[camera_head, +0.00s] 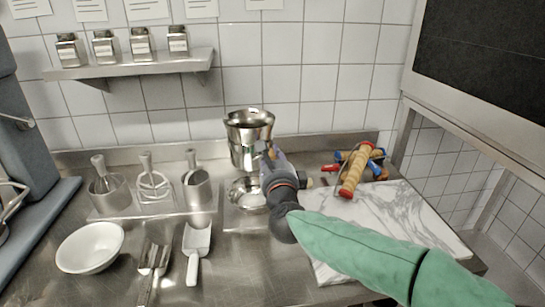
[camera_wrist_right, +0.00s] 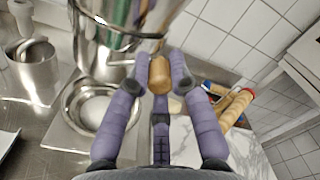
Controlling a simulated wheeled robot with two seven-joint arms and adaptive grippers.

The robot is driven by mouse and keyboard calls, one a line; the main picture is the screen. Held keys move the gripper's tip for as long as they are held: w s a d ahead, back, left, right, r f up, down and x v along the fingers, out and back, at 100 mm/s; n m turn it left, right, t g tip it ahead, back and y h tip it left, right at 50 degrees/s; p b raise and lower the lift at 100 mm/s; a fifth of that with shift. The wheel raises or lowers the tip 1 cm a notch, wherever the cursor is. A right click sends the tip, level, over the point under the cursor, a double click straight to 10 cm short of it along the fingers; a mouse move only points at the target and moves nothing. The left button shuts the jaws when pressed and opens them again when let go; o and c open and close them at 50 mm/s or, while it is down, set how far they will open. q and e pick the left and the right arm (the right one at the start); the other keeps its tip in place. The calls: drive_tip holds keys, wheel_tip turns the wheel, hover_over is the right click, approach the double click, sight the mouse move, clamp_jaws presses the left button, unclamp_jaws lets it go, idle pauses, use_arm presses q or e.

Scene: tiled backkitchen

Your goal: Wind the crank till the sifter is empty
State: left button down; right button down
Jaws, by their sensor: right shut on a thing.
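The sifter (camera_head: 249,126) is a shiny metal cup held upright above a small metal bowl (camera_head: 246,194) at the back of the counter. In the right wrist view the sifter (camera_wrist_right: 103,38) fills the upper left, with the bowl (camera_wrist_right: 98,108) below it. My right gripper (camera_head: 270,154) is at the sifter's right side. The right wrist view shows its purple fingers (camera_wrist_right: 160,78) shut on the crank's wooden knob (camera_wrist_right: 159,72). The inside of the sifter is hidden, so its contents cannot be told. My left gripper is not in view.
A white bowl (camera_head: 90,248), forks (camera_head: 152,262) and a white scoop (camera_head: 196,243) lie at front left. Utensils in metal holders (camera_head: 154,188) stand behind them. A marble board (camera_head: 400,212) with rolling pins (camera_head: 355,168) lies right. A shelf (camera_head: 130,65) hangs above.

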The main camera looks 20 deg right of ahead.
drive_tip(key=c, duration=1.1)
unclamp_jaws()
drive_tip(key=shift+d, duration=0.1)
drive_tip(key=v, duration=1.2)
